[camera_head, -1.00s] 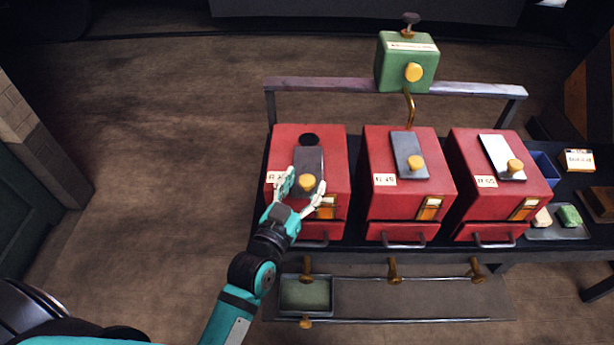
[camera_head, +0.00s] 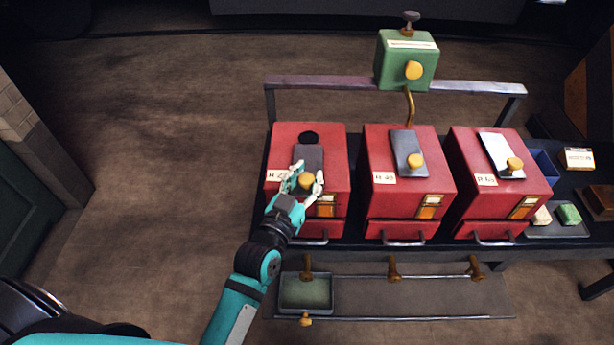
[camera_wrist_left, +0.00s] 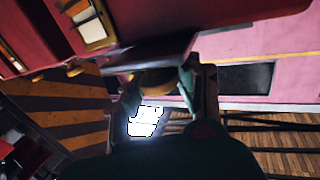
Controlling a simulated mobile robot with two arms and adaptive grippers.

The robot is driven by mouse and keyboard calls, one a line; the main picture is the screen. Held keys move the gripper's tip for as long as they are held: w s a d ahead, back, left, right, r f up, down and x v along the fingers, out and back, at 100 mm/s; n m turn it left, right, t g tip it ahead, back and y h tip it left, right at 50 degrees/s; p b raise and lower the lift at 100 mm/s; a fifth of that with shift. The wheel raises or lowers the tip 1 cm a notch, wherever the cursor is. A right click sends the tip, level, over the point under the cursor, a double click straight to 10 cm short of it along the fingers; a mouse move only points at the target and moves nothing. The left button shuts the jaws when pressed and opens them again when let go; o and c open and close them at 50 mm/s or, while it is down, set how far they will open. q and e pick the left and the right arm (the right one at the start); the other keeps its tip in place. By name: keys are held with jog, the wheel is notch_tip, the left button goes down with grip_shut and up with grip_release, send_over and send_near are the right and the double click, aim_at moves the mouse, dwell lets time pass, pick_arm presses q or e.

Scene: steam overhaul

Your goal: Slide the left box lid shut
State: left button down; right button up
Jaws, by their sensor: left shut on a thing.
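The left red box (camera_head: 333,152) stands at the left of a row of red boxes. Its grey sliding lid (camera_head: 309,158) lies on the top, with a yellow knob (camera_head: 306,181) near its front end. A dark round hole (camera_head: 308,137) shows uncovered behind the lid. My left gripper (camera_head: 306,184) is shut on the yellow knob, its fingers at both sides. In the left wrist view the knob (camera_wrist_left: 158,80) sits between the fingers, partly hidden, with the lid seen edge-on. My right gripper is not in view.
The middle box (camera_head: 407,160) and right box (camera_head: 500,165) have lids with yellow knobs and show no open hole. A green box (camera_head: 407,62) stands on a rail behind. A tray (camera_head: 306,292) hangs below the bench front, near my left arm.

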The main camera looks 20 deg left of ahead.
aim_at(306, 165)
pick_arm(q)
jog(key=w, duration=0.2)
jog(key=w+a, duration=0.1)
jog(key=w, duration=0.4)
jog(key=shift+a+p, duration=0.3)
jog(key=shift+a, duration=0.05)
jog(key=shift+s, duration=0.15)
jog(key=c, duration=0.9)
grip_release()
jog(key=shift+s+a, duration=0.1)
jog(key=shift+a, duration=0.2)
jog(key=shift+s+d, duration=0.1)
